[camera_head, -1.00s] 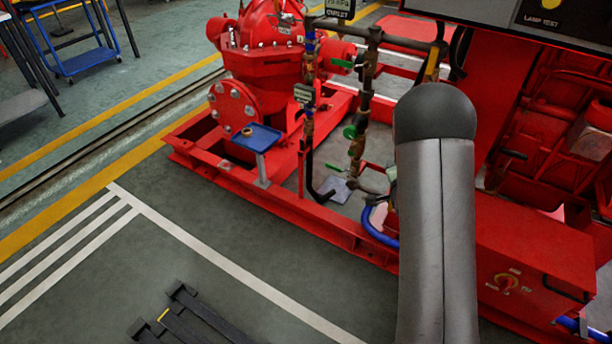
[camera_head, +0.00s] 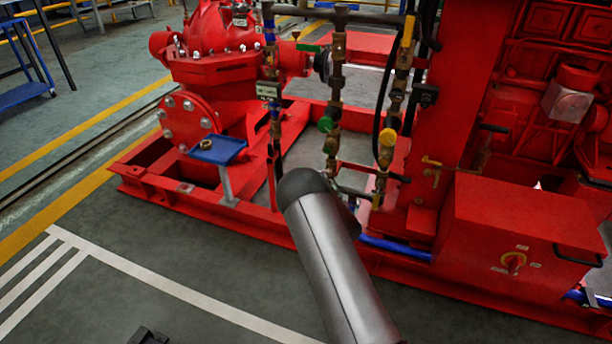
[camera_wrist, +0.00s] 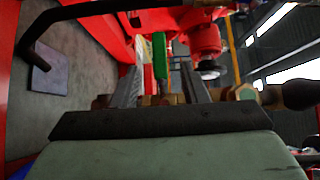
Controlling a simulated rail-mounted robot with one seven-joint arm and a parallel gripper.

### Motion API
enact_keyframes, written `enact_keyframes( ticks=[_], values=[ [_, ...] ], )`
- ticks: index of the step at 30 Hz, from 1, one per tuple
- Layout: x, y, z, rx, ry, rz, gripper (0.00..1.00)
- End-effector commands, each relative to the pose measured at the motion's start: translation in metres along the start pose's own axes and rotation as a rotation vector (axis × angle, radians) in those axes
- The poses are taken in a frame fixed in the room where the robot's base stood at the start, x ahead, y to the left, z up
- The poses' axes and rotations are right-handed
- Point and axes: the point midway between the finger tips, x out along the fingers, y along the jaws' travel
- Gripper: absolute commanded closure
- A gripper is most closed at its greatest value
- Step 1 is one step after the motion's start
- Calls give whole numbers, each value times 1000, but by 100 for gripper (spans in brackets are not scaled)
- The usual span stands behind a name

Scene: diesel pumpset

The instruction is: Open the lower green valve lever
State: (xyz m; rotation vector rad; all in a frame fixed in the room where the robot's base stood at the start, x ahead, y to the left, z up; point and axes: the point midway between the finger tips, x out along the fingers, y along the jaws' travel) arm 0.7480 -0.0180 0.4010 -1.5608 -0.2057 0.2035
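In the head view the lower green valve lever (camera_head: 325,124) sits on a vertical brass pipe and looks short and rounded from here. Another green lever (camera_head: 310,47) is higher up, lying level. My arm reaches in from the bottom and hides my gripper in that view. In the wrist view my gripper (camera_wrist: 163,88) is open, with its two grey fingers apart. A green lever (camera_wrist: 160,55) shows in the gap between them, beyond brass fittings. I cannot tell whether the fingers touch it.
A yellow lever (camera_head: 408,30) and a yellow knob (camera_head: 387,137) are on the pipe to the right. A blue tray (camera_head: 217,150) stands on a post at left. The red pump (camera_head: 225,50) is behind. A black pipe (camera_wrist: 90,10) crosses the wrist view's top left.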

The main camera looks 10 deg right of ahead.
Motion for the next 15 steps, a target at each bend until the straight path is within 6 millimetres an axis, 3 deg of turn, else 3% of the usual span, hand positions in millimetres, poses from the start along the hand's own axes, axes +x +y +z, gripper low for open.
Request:
enact_keyframes(
  ticks=[6,15],
  values=[
    [46,4,1,-3,-3,-1,60],
    [80,2,0,-1,0,1,60]
  ],
)
